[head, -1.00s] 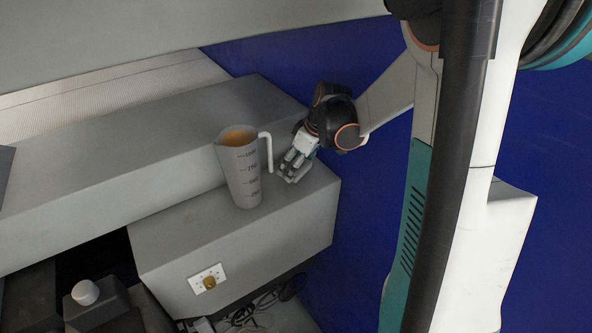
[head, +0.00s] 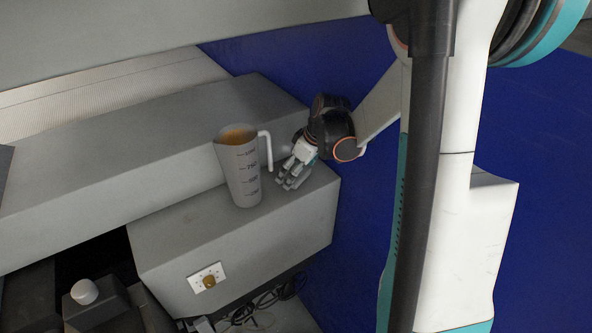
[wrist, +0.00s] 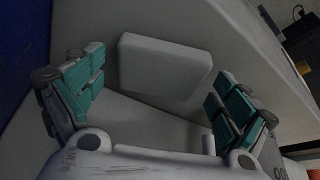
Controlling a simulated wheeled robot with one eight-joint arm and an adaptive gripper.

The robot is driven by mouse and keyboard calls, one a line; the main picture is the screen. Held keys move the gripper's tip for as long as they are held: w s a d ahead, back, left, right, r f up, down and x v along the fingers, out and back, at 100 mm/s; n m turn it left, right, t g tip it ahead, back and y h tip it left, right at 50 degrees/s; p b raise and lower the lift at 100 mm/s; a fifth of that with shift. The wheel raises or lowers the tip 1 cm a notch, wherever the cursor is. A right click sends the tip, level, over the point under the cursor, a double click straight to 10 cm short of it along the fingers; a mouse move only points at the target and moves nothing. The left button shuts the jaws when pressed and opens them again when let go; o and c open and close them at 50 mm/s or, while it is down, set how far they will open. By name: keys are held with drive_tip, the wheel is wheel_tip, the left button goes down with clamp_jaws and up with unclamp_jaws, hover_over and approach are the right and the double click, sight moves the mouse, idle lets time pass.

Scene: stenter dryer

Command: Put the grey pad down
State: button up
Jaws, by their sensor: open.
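The grey pad (wrist: 163,66) is a pale block with rounded edges. In the wrist view it lies on the grey ledge, between my two spread fingers, with a gap on both sides. My gripper (head: 290,177) is open, low over the ledge's right end, just right of the jug handle in the head view. Its teal-padded fingers (wrist: 158,76) show on both sides of the pad in the wrist view. In the head view I cannot tell the pad apart from the fingers.
A measuring jug (head: 243,180) with orange-brown contents stands on the lower grey ledge (head: 300,223), its handle close to my gripper. A higher grey step (head: 130,150) runs behind. A blue wall (head: 365,215) is at right.

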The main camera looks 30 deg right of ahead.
drive_tip(key=v, duration=1.2)
drive_tip(key=shift+r, duration=0.15)
idle(0.3)
